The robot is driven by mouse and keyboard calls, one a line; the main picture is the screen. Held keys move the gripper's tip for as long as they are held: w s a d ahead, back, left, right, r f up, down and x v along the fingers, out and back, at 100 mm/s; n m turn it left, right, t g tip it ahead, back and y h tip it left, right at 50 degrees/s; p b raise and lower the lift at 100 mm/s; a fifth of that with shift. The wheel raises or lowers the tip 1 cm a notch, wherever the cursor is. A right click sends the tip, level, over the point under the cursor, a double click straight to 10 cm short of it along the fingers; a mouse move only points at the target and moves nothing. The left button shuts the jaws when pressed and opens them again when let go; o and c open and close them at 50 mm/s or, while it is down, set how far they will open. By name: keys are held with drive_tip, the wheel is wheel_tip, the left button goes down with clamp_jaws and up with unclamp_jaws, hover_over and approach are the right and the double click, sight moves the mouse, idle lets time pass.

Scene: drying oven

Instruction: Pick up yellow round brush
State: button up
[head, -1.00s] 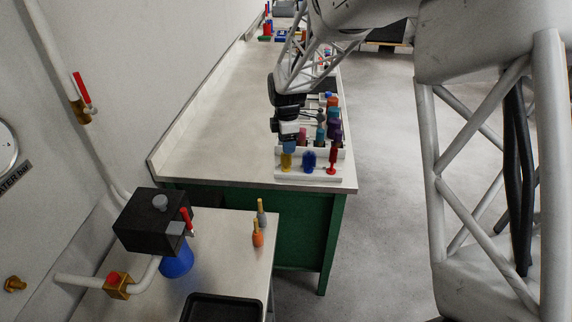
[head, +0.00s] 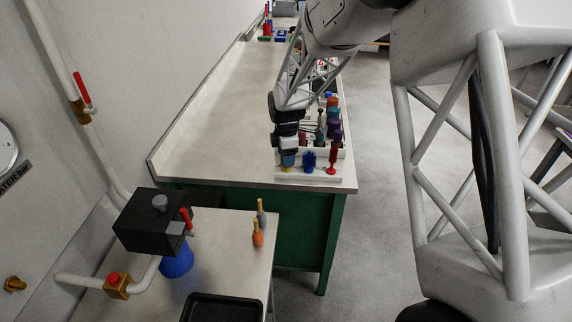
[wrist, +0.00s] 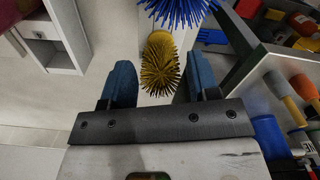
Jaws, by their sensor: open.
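The yellow round brush (wrist: 160,68) shows in the wrist view, bristles up, between the two blue fingers of my gripper (wrist: 158,88). A gap shows on each side of it, so the fingers are apart from the brush. In the head view my gripper (head: 288,158) is over the front left of the white rack at the near end of the long bench. There it hides most of the yellow brush; only a small yellow bit (head: 286,168) shows below the fingers.
A blue brush (head: 308,161) and a red brush (head: 332,160) stand to the right in the white rack (head: 320,177). The blue brush is close beyond the yellow one in the wrist view (wrist: 180,10). Several coloured tools stand behind. The bench (head: 215,130) left of the rack is clear.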

drive_tip(key=shift+f, duration=0.75)
drive_tip(key=c, duration=1)
drive_tip(key=shift+r, duration=0.15)
drive_tip(key=shift+r, duration=1.5)
drive_tip(key=shift+s+d+r, duration=0.1)
drive_tip(key=shift+s+r, duration=0.05)
drive_tip(key=shift+s, duration=0.25)
drive_tip(key=s+d, duration=0.1)
drive_tip(key=s, duration=0.3)
drive_tip(key=s+d+r, duration=0.1)
drive_tip(key=s+d, duration=0.1)
drive_tip(key=s, duration=0.3)
drive_tip(key=s+d, duration=0.2)
drive_tip(key=s, duration=0.3)
drive_tip(key=shift+s+r, duration=0.2)
